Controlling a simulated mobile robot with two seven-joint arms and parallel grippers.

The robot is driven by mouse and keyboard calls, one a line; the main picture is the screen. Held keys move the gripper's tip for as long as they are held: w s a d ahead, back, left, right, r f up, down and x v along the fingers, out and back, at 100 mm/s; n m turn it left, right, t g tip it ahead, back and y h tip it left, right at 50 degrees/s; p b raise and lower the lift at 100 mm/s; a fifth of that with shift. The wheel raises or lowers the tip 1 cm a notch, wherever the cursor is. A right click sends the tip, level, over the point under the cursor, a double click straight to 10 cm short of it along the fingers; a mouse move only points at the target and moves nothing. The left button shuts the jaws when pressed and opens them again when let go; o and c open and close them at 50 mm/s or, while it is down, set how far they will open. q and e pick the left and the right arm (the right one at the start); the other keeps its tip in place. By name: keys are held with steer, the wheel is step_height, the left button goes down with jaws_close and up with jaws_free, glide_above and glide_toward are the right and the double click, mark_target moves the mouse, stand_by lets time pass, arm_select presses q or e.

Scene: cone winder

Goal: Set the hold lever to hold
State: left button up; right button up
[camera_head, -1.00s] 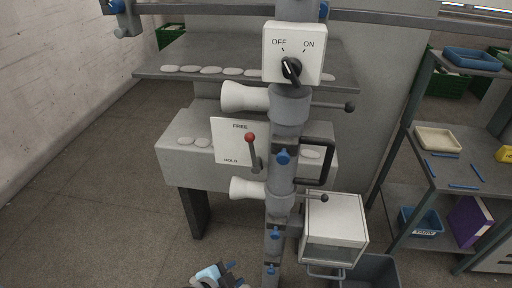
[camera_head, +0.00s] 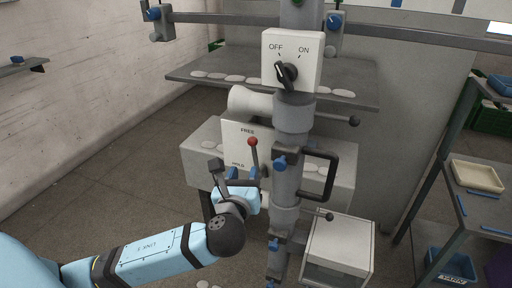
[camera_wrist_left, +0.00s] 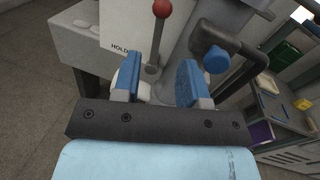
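The hold lever (camera_head: 254,154) is a grey rod with a red ball on top. It points up beside a white plate (camera_head: 235,141) marked FREE at the top and HOLD lower down. In the left wrist view the lever (camera_wrist_left: 154,50) stands between and beyond the two blue fingers, with the word HOLD to its left. My left gripper (camera_head: 244,176) is open just below the red ball, near the lever's lower part. In the wrist view a gap shows between its fingers (camera_wrist_left: 160,80); I see no clear contact. My right gripper is not in view.
A grey column (camera_head: 290,165) stands right of the lever, with a blue knob (camera_head: 279,163) and a black handle (camera_head: 333,172). Above is a white OFF/ON switch box (camera_head: 292,60). A white cone (camera_head: 248,101) lies above the plate. A shelf rack (camera_head: 465,205) stands at right.

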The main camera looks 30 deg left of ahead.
mark_target(253, 148)
arm_select(q)
steer(key=p+x, duration=0.1)
steer(key=x, duration=1.1)
steer(key=shift+w+f+p, duration=0.1)
steer(key=shift+w+p, duration=0.1)
steer(key=shift+p, duration=0.1)
jaws_close()
